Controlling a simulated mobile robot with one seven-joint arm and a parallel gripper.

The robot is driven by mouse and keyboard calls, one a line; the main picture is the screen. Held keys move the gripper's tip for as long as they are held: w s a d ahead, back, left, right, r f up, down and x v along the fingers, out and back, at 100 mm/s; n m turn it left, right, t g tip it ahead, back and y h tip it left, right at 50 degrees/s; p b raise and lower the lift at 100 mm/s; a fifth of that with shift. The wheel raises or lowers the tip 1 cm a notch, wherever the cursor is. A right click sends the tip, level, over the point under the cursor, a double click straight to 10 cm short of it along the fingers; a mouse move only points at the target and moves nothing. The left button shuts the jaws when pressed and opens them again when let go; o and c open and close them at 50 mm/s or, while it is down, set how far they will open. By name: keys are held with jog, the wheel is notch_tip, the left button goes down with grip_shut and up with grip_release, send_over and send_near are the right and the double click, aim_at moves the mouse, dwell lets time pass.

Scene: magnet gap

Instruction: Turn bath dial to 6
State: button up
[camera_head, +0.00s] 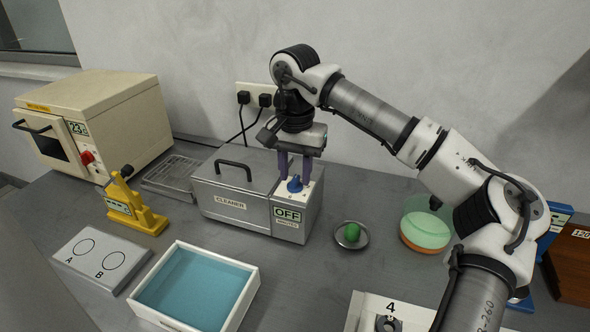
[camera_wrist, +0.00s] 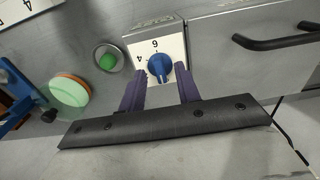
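The bath dial (camera_head: 294,184) is a blue knob on a white plate on top of the grey cleaner box (camera_head: 235,207). The box's front display (camera_head: 287,214) reads OFF. In the wrist view the dial (camera_wrist: 160,68) has a 6 printed on the plate beside it; which way it points is not clear. My gripper (camera_head: 294,178) is above the dial, pointing down, with one purple finger on each side. In the wrist view my gripper (camera_wrist: 161,74) is open, the dial appears between the fingertips, and a gap shows on both sides.
The box's black lid handle (camera_head: 233,168) is left of my gripper. A small dish (camera_head: 351,236) with a green piece lies to the right, with a round green-topped dish (camera_head: 426,229) beyond. A blue-filled tray (camera_head: 194,287) is in front. Plugs with cables (camera_head: 254,99) are on the wall behind.

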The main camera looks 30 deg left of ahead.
jog(key=shift+f, duration=0.3)
grip_shut()
